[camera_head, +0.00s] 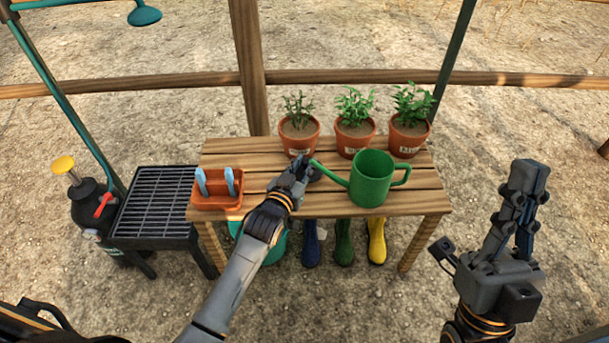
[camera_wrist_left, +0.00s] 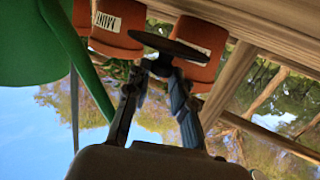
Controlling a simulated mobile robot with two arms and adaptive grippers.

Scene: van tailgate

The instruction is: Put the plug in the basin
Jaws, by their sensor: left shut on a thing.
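My left gripper (camera_head: 302,166) is over the middle of the wooden table, just left of the green watering can's spout. It is shut on the plug (camera_wrist_left: 172,46), a flat black disc with a short stem between the fingertips in the left wrist view. In the head view the plug (camera_head: 314,173) is mostly hidden behind the fingers. A teal round vessel (camera_head: 268,247), which looks like the basin, stands under the table, largely hidden by the tabletop and my left arm. My right gripper (camera_head: 530,177) is raised at the right, away from the table; its finger gap is unclear.
The watering can (camera_head: 371,178) stands on the table (camera_head: 425,194), with three potted plants (camera_head: 354,138) behind it. An orange box (camera_head: 217,203) with blue items is at the left end. A black grate stand (camera_head: 158,203) adjoins it. Several boots (camera_head: 344,242) stand below.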

